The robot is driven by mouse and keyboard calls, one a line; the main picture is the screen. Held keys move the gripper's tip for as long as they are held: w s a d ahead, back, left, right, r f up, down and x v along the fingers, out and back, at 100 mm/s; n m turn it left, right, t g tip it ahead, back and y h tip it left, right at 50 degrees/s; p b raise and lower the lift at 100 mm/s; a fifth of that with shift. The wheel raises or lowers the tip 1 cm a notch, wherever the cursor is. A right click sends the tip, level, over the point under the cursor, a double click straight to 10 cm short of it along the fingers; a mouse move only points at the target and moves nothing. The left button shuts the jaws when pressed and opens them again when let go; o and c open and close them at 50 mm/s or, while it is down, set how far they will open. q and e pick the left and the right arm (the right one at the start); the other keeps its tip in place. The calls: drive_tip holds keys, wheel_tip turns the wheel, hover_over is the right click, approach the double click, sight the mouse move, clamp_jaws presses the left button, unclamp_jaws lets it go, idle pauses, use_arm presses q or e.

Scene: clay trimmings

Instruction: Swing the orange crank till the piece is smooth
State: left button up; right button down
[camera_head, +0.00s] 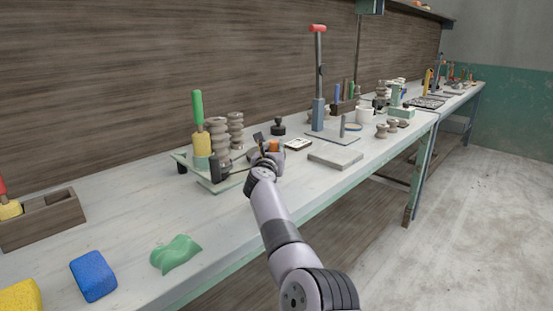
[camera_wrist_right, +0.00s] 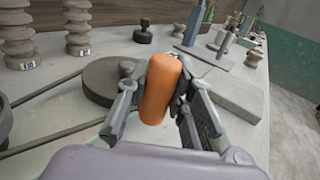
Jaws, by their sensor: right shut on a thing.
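The orange crank handle (camera_wrist_right: 161,92) stands upright between the fingers of my right gripper (camera_wrist_right: 163,75) in the right wrist view. The fingers are shut on it from both sides. In the head view my right gripper (camera_head: 268,148) is at the right end of a pale board, and only a small part of the orange handle (camera_head: 273,146) shows. A dark grey round disc (camera_wrist_right: 102,82) lies just left of the handle in the wrist view. I cannot tell how smooth any clay piece is. My left gripper is out of view.
Ribbed grey clay pieces (camera_head: 235,128) and a green-handled tool (camera_head: 197,108) stand left of the gripper. A grey slab (camera_head: 335,157) lies to its right. A red-topped lever (camera_head: 318,75) rises behind. A green wavy piece (camera_head: 176,254) and blue sponge (camera_head: 93,276) lie in front.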

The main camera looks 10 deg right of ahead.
drive_tip(key=shift+a+r, duration=0.1)
drive_tip(key=shift+a, duration=0.15)
drive_tip(key=c, duration=1.5)
unclamp_jaws()
drive_tip(key=shift+s, duration=0.1)
drive_tip(key=shift+o, duration=0.7)
drive_tip(key=shift+d, duration=0.15)
wheel_tip(320, 180, up, 10)
drive_tip(key=shift+f, duration=0.1)
drive_tip(key=shift+c, duration=0.4)
